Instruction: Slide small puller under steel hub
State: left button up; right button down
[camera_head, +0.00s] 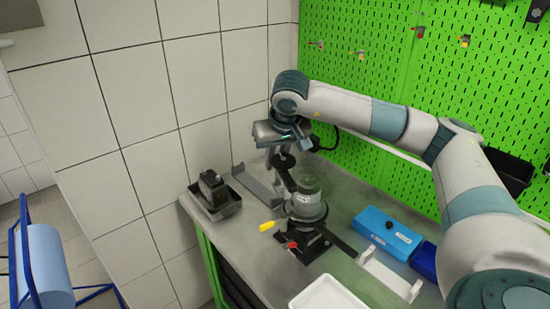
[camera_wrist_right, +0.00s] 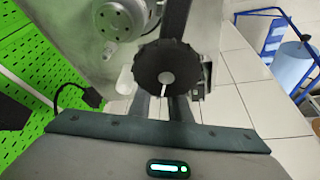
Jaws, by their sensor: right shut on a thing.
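The steel hub belongs to the grey round pump unit (camera_head: 308,203) standing on a black base on the bench. In the right wrist view its round metal face (camera_wrist_right: 122,18) shows at the top. My right gripper (camera_head: 283,160) is just behind and left of the pump unit, pointing down. It is shut on a dark tool, apparently the small puller, whose black round knob (camera_wrist_right: 163,62) with a pale central spindle fills the middle of the wrist view. The knob hides most of my fingertips. The puller's jaws and any contact with the hub cannot be made out. My left gripper is not in view.
A black tray (camera_head: 216,208) with a dark block stands at the bench's left edge. A grey metal bracket (camera_head: 256,187) is near the wall. A blue box (camera_head: 388,234) and a white tray (camera_head: 330,294) lie at right and front. A green pegboard (camera_head: 385,62) is behind.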

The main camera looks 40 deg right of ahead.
jog(key=s+d, duration=0.2)
jog(key=d, duration=0.4)
jog(key=shift+d, duration=0.35)
dwell(0.7)
dwell(0.4)
jog(key=shift+s+d+f+b, duration=0.15)
jog(key=shift+b, duration=0.5)
dwell(1.7)
jog(key=c, duration=1.7)
grip_release()
jog(key=shift+o, duration=0.7)
jog(key=shift+s, duration=0.1)
